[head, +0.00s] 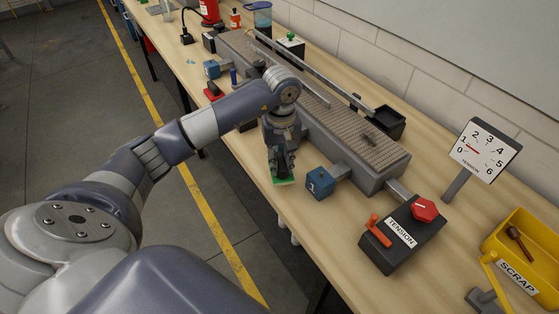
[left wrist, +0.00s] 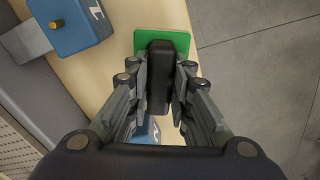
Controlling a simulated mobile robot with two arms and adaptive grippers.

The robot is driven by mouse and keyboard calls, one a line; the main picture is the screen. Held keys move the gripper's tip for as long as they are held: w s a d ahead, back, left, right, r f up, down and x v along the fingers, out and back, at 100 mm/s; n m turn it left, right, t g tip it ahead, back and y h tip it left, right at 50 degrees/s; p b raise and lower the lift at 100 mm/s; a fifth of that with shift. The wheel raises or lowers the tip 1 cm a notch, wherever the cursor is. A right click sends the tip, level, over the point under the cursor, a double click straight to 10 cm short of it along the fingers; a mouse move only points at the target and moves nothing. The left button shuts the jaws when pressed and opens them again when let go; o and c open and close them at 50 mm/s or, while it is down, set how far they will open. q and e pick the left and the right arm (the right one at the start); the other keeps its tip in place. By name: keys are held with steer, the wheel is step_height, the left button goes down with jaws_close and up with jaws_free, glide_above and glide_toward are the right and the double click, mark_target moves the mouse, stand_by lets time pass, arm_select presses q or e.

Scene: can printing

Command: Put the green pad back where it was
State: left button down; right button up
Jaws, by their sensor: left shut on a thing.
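The green pad (head: 284,182) has a flat green plate and a black handle. My left gripper (head: 281,166) points down and is shut on the handle, near the table's front edge, left of the blue block (head: 318,184). In the left wrist view, the green plate (left wrist: 180,40) shows beyond the fingers, and the gripper (left wrist: 160,85) has its fingers on both sides of the black handle. I cannot tell whether the plate touches the table. My right gripper is out of view.
The grey conveyor (head: 368,148) runs along the table behind the pad. A tension box (head: 403,235) with a red knob, a dial (head: 484,149) and a yellow scrap bin (head: 533,232) stand at the right. A red item (head: 213,91) lies further back. The table's front edge is close.

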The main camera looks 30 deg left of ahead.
mark_target(279, 165)
arm_select(q)
steer(key=shift+w+a, duration=0.65)
step_height(279, 165, down, 3)
steer(key=shift+f+p, duration=0.1)
steer(key=shift+p, duration=1.05)
steer(key=shift+a+f, duration=0.1)
steer(key=shift+f, duration=0.1)
steer(key=shift+f+b, duration=0.25)
steer(key=shift+b, duration=0.05)
steer(key=c, duration=1.4)
jaws_free()
steer(key=shift+c, duration=0.2)
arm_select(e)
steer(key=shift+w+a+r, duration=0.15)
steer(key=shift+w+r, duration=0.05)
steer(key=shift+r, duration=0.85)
arm_select(q)
steer(key=shift+r, duration=0.15)
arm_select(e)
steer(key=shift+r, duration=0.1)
